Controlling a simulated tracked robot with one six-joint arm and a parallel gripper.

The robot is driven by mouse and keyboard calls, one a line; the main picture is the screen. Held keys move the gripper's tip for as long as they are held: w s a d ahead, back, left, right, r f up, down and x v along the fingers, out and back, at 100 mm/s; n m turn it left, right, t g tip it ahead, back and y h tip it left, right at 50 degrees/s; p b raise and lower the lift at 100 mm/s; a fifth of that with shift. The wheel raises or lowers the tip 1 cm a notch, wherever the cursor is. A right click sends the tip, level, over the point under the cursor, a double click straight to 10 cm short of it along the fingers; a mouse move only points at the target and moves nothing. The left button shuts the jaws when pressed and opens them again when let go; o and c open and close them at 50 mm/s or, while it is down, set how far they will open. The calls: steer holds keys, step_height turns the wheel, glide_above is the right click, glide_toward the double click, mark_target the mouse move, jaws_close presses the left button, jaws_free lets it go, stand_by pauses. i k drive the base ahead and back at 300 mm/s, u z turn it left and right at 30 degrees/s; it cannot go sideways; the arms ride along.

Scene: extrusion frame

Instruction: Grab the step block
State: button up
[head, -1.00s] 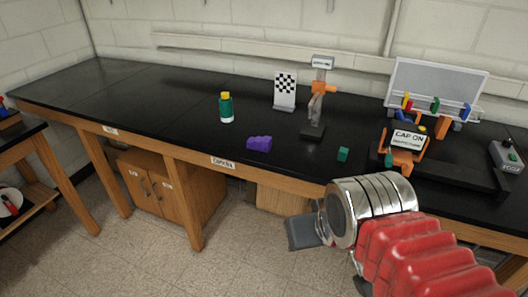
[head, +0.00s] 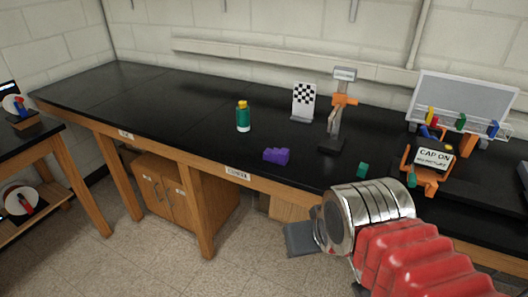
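A purple stepped block (head: 276,156), which looks like the step block, lies on the black bench top near its front edge. My gripper (head: 302,238) is in front of the bench and below the level of its top, to the lower right of the purple block and clear of it. Only a dark grey part of the gripper shows at the end of my silver and red arm. I cannot make out the fingers or any gap between them.
A green bottle with a yellow cap (head: 243,116) stands behind and left of the purple block. A small green cube (head: 362,170) lies to its right. A checkered board (head: 303,102), an orange-clamped stand (head: 337,110) and a "CAP ON" sign (head: 434,158) stand farther back or right.

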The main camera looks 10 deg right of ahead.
mark_target(280, 157)
steer(key=u, duration=0.4)
steer(key=i, duration=1.3)
steer(key=u, duration=0.1)
